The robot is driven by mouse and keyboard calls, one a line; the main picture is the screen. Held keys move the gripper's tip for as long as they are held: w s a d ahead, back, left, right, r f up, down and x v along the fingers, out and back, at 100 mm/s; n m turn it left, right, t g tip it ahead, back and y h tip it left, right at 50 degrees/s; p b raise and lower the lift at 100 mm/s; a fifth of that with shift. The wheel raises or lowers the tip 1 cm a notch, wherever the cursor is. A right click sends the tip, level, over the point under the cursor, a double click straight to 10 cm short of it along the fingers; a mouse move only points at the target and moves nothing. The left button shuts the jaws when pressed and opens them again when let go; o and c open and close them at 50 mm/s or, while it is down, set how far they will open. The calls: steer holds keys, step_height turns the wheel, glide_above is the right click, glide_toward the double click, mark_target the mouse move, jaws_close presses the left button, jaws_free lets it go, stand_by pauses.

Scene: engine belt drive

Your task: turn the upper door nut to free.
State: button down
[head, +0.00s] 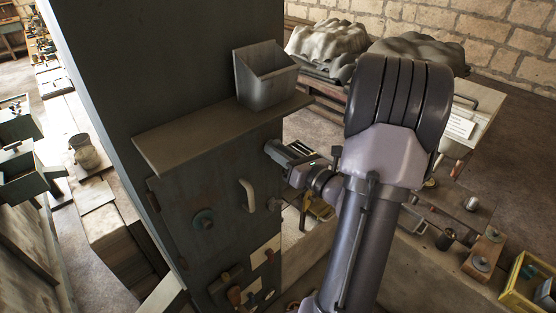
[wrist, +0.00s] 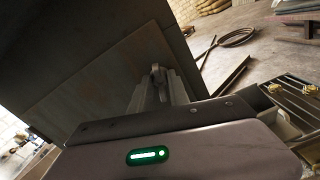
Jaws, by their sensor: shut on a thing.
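My gripper (head: 270,148) reaches in from the right to the door's upper right edge, just below the shelf. It is shut on the upper door nut, which its fingers hide in the head view. In the wrist view the nut (wrist: 156,72) shows as a small grey upright piece between my fingers (wrist: 160,88). I cannot tell the nut's exact angle. A second, lower nut (head: 274,204) sits on the same door edge, apart from my gripper.
A shelf (head: 180,142) juts out above the door and bears an open grey metal bin (head: 266,78). Several tools and knobs are on the panel below the door. A low bench with parts stands to the right. In the wrist view a cable coil (wrist: 238,37) lies on the floor.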

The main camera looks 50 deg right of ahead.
steer(key=shift+f+n+b, duration=0.1)
steer(key=shift+n+b, duration=1.4)
steer(key=shift+b, duration=0.15)
steer(key=shift+n, duration=0.3)
steer(key=c, duration=1.3)
jaws_free()
steer(key=shift+o, duration=0.2)
steer(key=shift+s, duration=0.1)
steer(key=s+a+b, duration=0.2)
steer(key=s, duration=1.5)
